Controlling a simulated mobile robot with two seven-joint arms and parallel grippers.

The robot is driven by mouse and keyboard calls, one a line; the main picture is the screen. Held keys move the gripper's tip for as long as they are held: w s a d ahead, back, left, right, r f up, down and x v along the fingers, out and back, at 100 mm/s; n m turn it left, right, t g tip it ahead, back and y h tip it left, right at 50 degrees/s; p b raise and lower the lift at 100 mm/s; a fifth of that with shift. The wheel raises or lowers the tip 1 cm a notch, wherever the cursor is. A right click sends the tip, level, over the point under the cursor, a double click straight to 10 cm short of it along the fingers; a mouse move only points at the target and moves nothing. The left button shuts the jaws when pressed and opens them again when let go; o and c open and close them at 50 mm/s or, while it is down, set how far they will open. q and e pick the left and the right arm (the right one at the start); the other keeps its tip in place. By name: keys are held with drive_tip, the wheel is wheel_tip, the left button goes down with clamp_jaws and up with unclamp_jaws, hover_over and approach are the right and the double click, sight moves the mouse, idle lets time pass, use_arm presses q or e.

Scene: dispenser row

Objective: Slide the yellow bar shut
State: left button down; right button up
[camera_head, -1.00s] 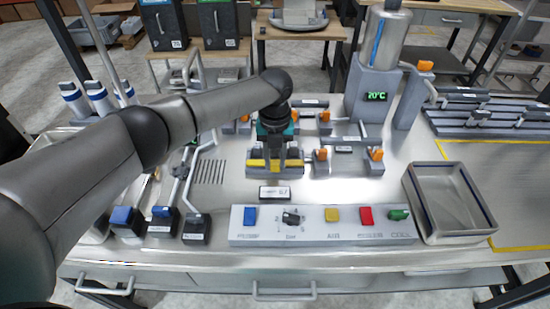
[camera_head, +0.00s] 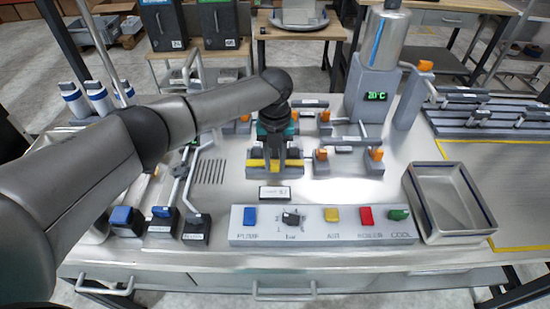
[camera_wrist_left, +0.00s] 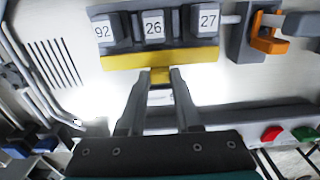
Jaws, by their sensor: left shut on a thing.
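The yellow bar (camera_head: 276,163) lies along the front of a small grey block on the steel worktop. In the left wrist view the yellow bar (camera_wrist_left: 160,57) runs below number wheels (camera_wrist_left: 154,27) reading 92, 26 and 27. A short yellow tab sticks out from its middle. My left gripper (camera_head: 275,165) comes down over the bar from above. In the left wrist view the fingers of my left gripper (camera_wrist_left: 161,80) are closed on the yellow tab. My right gripper is not in view.
A control panel (camera_head: 320,236) with coloured buttons stands in front, with a small label plate (camera_head: 274,193) behind it. Orange-handled valves (camera_head: 321,154) stand close to the right. A grey tray (camera_head: 450,200) is at the right, and a steel tank (camera_head: 381,40) stands behind.

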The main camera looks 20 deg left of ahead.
use_arm(q)
drive_tip(key=shift+w, duration=0.15)
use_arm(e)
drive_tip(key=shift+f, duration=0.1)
use_arm(q)
drive_tip(key=shift+w+a, duration=0.1)
drive_tip(key=shift+w, duration=0.2)
drive_tip(key=shift+w+a+b, duration=0.15)
drive_tip(key=shift+w+b, duration=0.25)
drive_tip(key=shift+w, duration=0.1)
drive_tip(key=c, duration=1)
unclamp_jaws()
drive_tip(key=shift+r, duration=0.15)
drive_tip(key=shift+c, duration=0.2)
drive_tip(key=o, duration=0.4)
drive_tip(key=shift+o, duration=0.2)
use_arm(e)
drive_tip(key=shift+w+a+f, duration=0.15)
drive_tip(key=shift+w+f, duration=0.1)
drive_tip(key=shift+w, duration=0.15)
